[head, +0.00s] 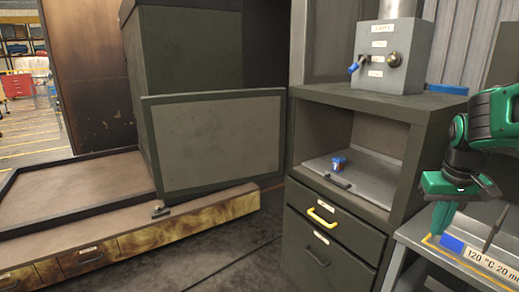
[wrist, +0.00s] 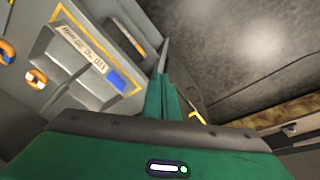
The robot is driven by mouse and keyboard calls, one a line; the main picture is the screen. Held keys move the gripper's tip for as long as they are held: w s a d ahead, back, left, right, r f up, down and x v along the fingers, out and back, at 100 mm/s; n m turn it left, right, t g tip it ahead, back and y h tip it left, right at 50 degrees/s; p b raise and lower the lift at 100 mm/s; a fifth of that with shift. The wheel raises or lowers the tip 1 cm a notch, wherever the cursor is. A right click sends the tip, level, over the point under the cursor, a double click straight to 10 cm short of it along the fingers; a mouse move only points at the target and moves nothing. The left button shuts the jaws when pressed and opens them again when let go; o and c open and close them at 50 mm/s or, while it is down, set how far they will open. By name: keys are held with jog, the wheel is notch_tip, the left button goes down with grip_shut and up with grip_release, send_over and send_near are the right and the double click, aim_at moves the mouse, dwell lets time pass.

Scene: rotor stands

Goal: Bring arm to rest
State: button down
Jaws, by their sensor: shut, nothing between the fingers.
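My gripper (head: 440,218) is green and hangs at the right of the head view, fingers pointing down, over the grey bench with the yellow-outlined area. In the wrist view the green fingers of my gripper (wrist: 164,88) are together with nothing between them. My green and black arm comes in from the right edge of the head view; the rest of it is out of frame.
A labelled tray (head: 490,262) reading "120 °C 20 min" and a blue block (head: 451,243) lie below my gripper. Left of it stands a dark cabinet (head: 337,232) with a yellow drawer handle (head: 321,215).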

jog(key=s+a+f+m+g, duration=0.1)
jog(key=s+f+m, duration=0.1)
jog(key=s, duration=0.9)
jog(key=s+a+f+m+y, duration=0.1)
jog(key=s+a+f+m, duration=0.1)
jog(key=s, duration=0.9)
jog(key=shift+f+g+y, duration=0.3)
jog(key=shift+g, duration=0.1)
jog(key=shift+a, duration=0.1)
